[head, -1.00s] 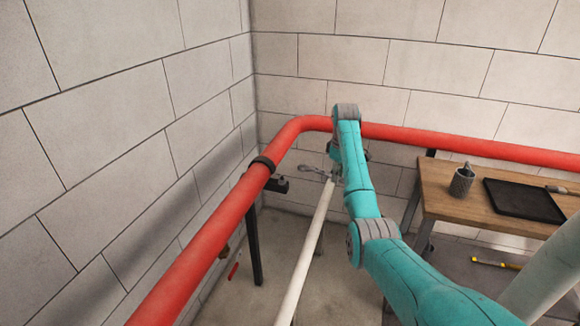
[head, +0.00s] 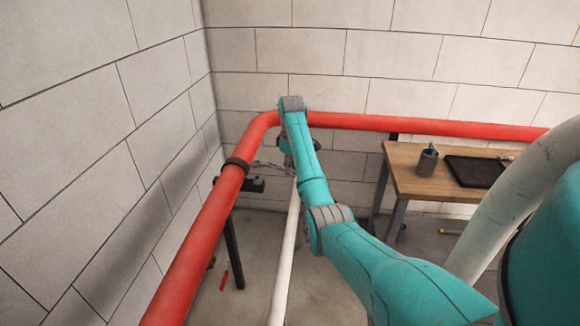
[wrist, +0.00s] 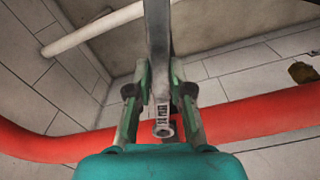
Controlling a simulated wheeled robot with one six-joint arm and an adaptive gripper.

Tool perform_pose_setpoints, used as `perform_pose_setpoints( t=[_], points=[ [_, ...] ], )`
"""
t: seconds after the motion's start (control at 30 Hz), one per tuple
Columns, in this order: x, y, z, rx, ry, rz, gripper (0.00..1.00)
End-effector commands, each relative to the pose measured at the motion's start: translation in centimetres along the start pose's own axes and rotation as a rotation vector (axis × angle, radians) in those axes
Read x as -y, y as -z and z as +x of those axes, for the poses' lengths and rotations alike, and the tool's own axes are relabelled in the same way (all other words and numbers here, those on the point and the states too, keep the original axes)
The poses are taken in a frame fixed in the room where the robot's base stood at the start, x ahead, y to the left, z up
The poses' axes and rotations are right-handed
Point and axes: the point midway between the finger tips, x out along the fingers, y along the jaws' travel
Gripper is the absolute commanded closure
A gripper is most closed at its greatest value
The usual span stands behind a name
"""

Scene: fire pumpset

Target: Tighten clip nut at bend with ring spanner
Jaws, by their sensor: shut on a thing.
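The red pipe (head: 205,230) runs along the left wall and bends at the corner. A dark clip (head: 237,163) goes round it just before the bend, with a black bracket (head: 252,184) beside it. The clip nut is too small to make out. My gripper (head: 288,158) is near the bend, partly hidden by my arm. It is shut on the grey ring spanner (head: 268,165), whose far end points left and lies close to the clip; I cannot tell whether they touch. In the wrist view the spanner (wrist: 158,40) stands between the fingers (wrist: 160,78), its near ring toward my palm.
A white pipe (head: 285,265) runs below my gripper. A wooden table (head: 405,178) at right holds a grey cup (head: 427,160) and a black tray (head: 478,170). A dark post (head: 233,252) stands under the red pipe. A small red item (head: 223,282) lies low near it.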

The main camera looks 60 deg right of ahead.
Motion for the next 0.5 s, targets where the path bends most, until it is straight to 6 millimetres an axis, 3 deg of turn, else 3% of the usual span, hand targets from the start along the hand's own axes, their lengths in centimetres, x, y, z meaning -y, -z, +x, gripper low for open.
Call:
perform_pose_setpoints(
  t=[0.5],
  points=[
    [0.0, -0.1, 3.8, 0.0, 0.0, 0.0, 1.0]
  ],
)
